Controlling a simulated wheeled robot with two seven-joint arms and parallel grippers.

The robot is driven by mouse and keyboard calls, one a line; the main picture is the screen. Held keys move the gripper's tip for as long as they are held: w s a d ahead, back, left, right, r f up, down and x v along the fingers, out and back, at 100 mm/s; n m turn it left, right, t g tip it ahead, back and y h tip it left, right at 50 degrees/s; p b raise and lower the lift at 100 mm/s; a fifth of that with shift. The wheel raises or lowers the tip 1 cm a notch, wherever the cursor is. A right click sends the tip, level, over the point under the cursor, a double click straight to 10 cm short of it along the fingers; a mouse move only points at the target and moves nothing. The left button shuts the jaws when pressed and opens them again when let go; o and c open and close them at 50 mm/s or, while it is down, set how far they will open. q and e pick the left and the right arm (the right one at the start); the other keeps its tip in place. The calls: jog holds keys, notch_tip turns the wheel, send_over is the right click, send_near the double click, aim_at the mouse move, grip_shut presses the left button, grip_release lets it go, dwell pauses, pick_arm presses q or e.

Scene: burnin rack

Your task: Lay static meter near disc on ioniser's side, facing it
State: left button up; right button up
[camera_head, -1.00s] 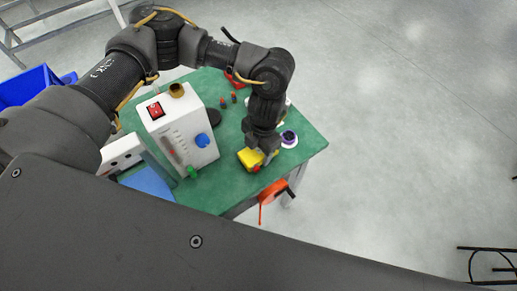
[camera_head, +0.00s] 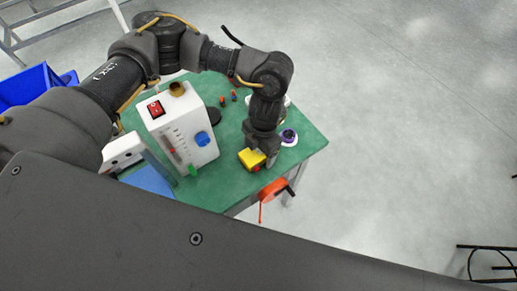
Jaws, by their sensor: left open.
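The yellow block (camera_head: 251,158), which looks like the static meter, lies on the green table top near its front right edge. It has a small dark and red part at its lower right. My left gripper (camera_head: 262,152) points down right at it and is open; the fingertips are small and partly hidden, so I cannot tell whether they touch it. A flat black disc (camera_head: 214,116) lies beside the white box (camera_head: 180,128) with a red switch and blue knob. I cannot tell for sure which device is the ioniser. My right gripper is not in view.
A white ring with a purple centre (camera_head: 289,137) sits just right of my gripper. Two small red-topped pieces (camera_head: 228,98) stand behind the disc. An orange tool (camera_head: 272,189) hangs at the table's front edge. A blue bin (camera_head: 32,86) is at the left.

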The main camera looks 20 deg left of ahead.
pick_arm(q)
notch_tip(320, 180, up, 12)
jog(key=w+b, duration=0.1)
jog(key=b, duration=0.1)
jog(key=shift+d, duration=0.45)
jog(key=shift+r, duration=0.1)
